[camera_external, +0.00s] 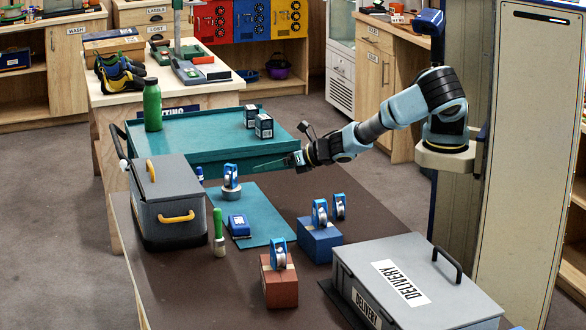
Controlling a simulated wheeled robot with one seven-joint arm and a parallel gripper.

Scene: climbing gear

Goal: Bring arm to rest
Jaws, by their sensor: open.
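My arm reaches in from the right, stretched out to the left over the brown table (200,285). My gripper (262,165) points left and hangs above the far part of the table, near the edge of the teal tray-like surface (180,140). Its thin fingers are small in this view, and nothing shows between them. A blue pulley on a grey round base (231,182) stands on the teal mat (262,205), below and left of my gripper and apart from it.
A blue block (318,242) and a red-brown block (279,285) carry blue pulleys. A grey delivery box (415,290) fills the right front. A grey lidded box (168,205) and green bottle (152,105) stand left. A green-handled tool (218,232) and blue device (238,226) are near the mat.

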